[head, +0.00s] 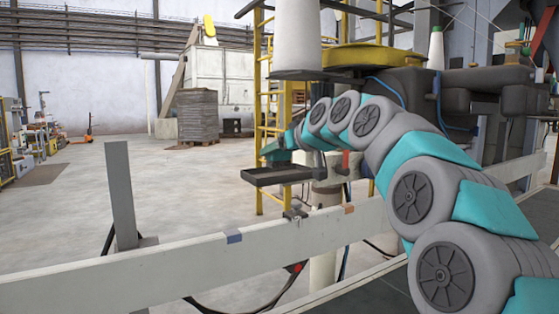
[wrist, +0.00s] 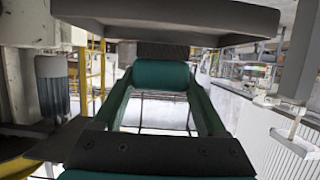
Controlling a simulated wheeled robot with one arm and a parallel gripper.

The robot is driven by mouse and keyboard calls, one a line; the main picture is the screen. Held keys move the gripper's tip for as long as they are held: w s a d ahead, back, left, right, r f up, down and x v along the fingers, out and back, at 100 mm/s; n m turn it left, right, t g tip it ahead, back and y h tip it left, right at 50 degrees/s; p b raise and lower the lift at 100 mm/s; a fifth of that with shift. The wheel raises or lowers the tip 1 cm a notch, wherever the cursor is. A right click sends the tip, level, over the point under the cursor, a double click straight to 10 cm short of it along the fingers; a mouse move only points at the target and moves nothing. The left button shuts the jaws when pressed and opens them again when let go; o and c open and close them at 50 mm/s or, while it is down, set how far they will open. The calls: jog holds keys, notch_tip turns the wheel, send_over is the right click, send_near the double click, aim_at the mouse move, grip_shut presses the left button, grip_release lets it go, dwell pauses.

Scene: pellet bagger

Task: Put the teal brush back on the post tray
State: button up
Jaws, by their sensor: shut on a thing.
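The teal brush (wrist: 160,75) lies across the far end of my gripper (wrist: 161,88) in the wrist view, between its two green fingers. A dark, rough block shows just beyond the teal roll and may be its bristles. My gripper is shut on the brush. The dark grey post tray (wrist: 165,14) spans the top of the wrist view, close to the brush. In the head view the flat tray (head: 283,176) stands out beside the yellow ladder. A small teal shape shows just above it, at my arm's far end. I cannot tell whether brush and tray touch.
A pale rail (head: 180,268) crosses the front of the head view, with an upright grey post (head: 121,190) at left. The yellow ladder (head: 265,100) and dark machinery (head: 400,85) stand near the tray. The floor (head: 190,195) at left is open.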

jog(key=shift+f, duration=1.2)
jog(key=shift+f+b, duration=0.2)
jog(key=shift+b, duration=0.1)
jog(key=o, duration=1.5)
jog(key=shift+r, duration=0.1)
jog(key=shift+c, duration=0.2)
